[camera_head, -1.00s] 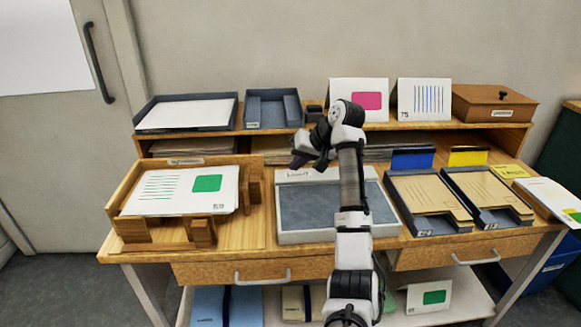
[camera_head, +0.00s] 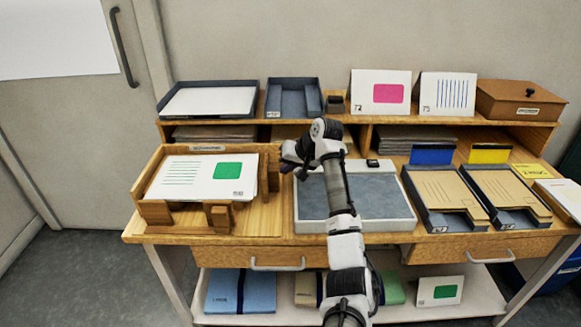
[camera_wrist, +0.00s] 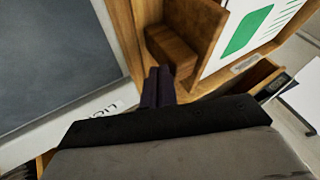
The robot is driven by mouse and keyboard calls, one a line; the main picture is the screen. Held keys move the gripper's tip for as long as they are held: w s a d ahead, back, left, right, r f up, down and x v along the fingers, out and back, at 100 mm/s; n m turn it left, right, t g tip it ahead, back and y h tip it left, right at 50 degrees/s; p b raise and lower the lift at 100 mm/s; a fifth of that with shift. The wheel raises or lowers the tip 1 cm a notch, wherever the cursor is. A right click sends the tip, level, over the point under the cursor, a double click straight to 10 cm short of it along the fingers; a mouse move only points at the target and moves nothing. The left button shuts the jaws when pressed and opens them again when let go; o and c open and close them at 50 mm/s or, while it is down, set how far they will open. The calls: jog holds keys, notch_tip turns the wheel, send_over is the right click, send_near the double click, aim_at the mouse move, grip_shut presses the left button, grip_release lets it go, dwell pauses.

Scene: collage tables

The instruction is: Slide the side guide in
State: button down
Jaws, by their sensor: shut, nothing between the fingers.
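The side guide (camera_head: 263,175) is a wooden upright with a block on its outer side, at the right of the wooden paper tray (camera_head: 152,172). In the wrist view the guide (camera_wrist: 194,22) stands beside the paper stack, with its block (camera_wrist: 168,50) facing my fingers. White sheets (camera_head: 185,190) with a green patch lie in the tray; a strip of tray floor shows between them and the guide in the wrist view. My gripper (camera_wrist: 158,72) is shut and empty, its dark fingertips close by the block. I cannot tell whether they touch it. In the head view my gripper (camera_head: 288,165) is just right of the guide.
A grey-bottomed shallow tray (camera_head: 405,216) is right of the wooden tray, under my arm. A wooden front stop (camera_head: 219,217) stands at the wooden tray's front. Folder trays (camera_head: 440,225) fill the right side. A raised shelf (camera_head: 440,119) runs along the back.

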aim_at(268, 169)
jog(key=a+p, duration=0.1)
jog(key=a, duration=0.1)
jog(key=a+p, duration=0.1)
jog(key=a, duration=0.1)
jog(key=shift+a+r, duration=0.2)
jog(key=shift+a, duration=0.2)
jog(key=shift+a+f, duration=0.15)
jog(key=shift+a, duration=0.15)
jog(key=shift+p, duration=0.4)
